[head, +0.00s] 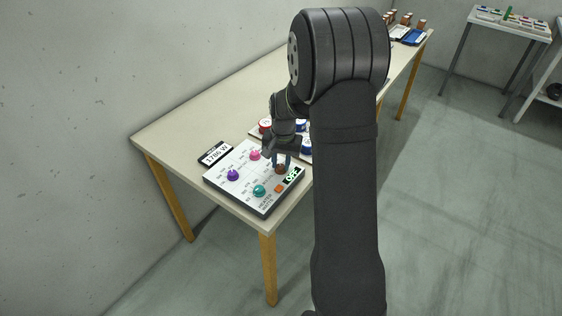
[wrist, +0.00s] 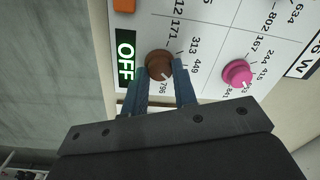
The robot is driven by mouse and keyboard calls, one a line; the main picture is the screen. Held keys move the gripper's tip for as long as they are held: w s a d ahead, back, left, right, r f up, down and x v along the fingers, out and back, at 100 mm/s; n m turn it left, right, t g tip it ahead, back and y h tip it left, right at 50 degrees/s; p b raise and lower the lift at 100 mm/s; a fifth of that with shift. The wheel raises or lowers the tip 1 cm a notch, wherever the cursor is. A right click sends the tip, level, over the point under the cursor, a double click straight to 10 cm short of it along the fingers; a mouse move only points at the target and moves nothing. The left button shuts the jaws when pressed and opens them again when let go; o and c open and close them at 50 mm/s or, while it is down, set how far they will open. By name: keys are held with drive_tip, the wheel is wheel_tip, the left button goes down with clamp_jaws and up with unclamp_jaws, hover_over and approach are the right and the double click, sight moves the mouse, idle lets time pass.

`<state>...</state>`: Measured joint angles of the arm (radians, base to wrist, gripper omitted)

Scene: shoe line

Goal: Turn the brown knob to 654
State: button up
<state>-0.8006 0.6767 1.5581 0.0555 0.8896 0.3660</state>
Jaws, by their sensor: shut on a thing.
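The brown knob (head: 281,169) is on the white control panel (head: 243,190) at the table's near corner. In the wrist view the brown knob (wrist: 158,63) stands between the two blue fingers of my gripper (wrist: 160,82), which is shut on it. It also shows in the head view that my gripper (head: 281,160) reaches down onto the knob. Numbers readable around the knob include 171, 313, 449 and 796. A pale pointer mark shows on the knob's lower right side, near the 796. I cannot read 654, and the fingers cover part of the dial.
A pink knob (wrist: 237,73), a purple knob (head: 233,175) and a teal knob (head: 259,190) share the panel. An orange button (head: 279,188) sits beside a display (wrist: 125,57) reading OFF. A separate display (head: 215,153) lies behind. Red and blue items stand behind my gripper.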

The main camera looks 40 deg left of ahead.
drive_tip(key=o, duration=1)
drive_tip(key=shift+r, duration=0.1)
wheel_tip(320, 180, up, 17)
drive_tip(key=shift+w+d+r, duration=0.15)
drive_tip(key=shift+d, duration=0.25)
drive_tip(key=f, duration=1.7)
drive_tip(key=shift+s+a+f, duration=0.2)
drive_tip(key=shift+a+f, duration=0.05)
drive_tip(key=shift+a, duration=0.15)
